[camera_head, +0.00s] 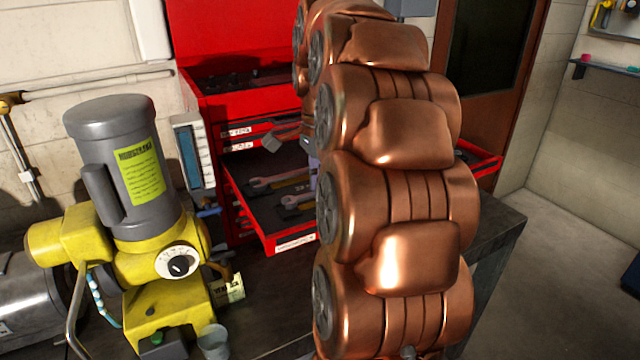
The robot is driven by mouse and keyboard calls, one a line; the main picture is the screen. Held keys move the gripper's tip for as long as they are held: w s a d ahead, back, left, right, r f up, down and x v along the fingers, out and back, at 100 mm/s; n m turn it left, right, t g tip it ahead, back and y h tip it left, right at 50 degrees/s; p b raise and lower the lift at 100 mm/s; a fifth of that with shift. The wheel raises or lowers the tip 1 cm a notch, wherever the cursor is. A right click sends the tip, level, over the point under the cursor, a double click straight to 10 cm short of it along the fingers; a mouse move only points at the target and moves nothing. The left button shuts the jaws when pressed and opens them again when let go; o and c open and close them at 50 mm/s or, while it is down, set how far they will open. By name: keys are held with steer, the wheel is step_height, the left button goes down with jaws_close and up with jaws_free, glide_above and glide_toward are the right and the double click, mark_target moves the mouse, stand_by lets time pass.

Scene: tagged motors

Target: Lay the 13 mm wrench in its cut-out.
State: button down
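A red tool chest has a drawer (290,242) pulled out, with a dark insert inside. A wrench with a pale open end (262,182) lies in the drawer. A second wrench (291,200) lies nearer the front, partly hidden by my copper-coloured arm. I cannot read any sizes, so I cannot tell which is the 13 mm wrench. The cut-outs are too small and dark to make out. A small grey part of what looks like my gripper (285,143) shows above the back of the drawer. My arm hides the rest, so its opening and any load cannot be seen.
A yellow machine with a grey motor (112,165) stands on the dark bench to the left of the drawer. Another red drawer edge (482,163) shows right of my arm.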

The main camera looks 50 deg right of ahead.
steer(key=shift+f, duration=0.4)
steer(key=c, duration=1.1)
jaws_free()
steer(key=shift+r, duration=0.1)
steer(key=shift+d+r, duration=0.1)
steer(key=shift+r, duration=3.6)
